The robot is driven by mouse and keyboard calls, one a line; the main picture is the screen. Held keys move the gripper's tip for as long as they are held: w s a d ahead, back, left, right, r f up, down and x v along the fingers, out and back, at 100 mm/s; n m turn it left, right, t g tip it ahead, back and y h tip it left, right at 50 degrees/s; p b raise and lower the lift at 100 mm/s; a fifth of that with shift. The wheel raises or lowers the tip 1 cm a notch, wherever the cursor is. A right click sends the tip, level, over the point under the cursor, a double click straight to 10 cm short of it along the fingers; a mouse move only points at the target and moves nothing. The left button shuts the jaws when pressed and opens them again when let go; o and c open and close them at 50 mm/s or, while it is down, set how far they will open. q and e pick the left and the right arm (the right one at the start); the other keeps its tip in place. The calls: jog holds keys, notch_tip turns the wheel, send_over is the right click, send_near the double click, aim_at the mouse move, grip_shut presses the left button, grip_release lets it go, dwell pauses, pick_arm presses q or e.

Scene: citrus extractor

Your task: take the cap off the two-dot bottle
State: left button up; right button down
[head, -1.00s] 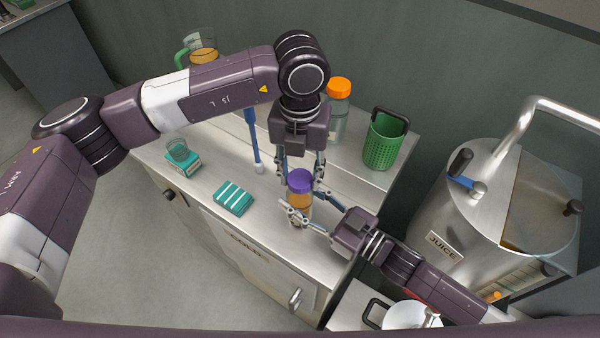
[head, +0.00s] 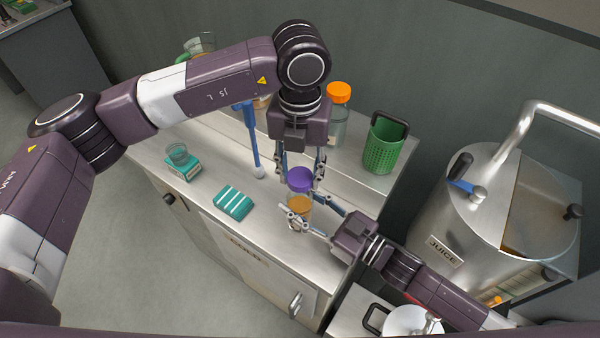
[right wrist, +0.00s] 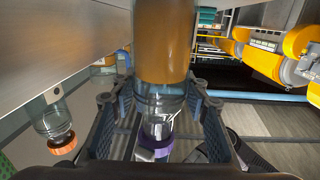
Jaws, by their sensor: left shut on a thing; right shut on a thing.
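The bottle (head: 299,206) holding orange liquid stands upright on the steel counter in the head view. My right gripper (head: 305,214) comes in from the lower right and is shut around it. In the right wrist view the bottle (right wrist: 164,45) appears with its clear neck between the fingers. The purple cap (head: 300,180) is held by my left gripper (head: 302,174), which points down from above. The cap seems to be just above the bottle, apart from it; the purple cap (right wrist: 157,140) also shows beyond the neck in the wrist view. I cannot see dots on the bottle.
An orange-capped clear bottle (head: 338,112) and a green basket (head: 382,148) stand behind. A teal box (head: 233,202) and a glass on another teal box (head: 183,166) are left. A blue stick (head: 252,140) is behind. The juice tank (head: 450,220) is right.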

aim_at(300, 176)
jog(key=shift+r, duration=0.1)
pick_arm(q)
jog(key=shift+r, duration=2)
pick_arm(e)
jog(key=c, duration=1)
grip_release()
jog(key=shift+c, duration=0.2)
jog(key=v, duration=1.1)
jog(key=shift+s+d, duration=0.25)
jog(key=shift+d, duration=0.15)
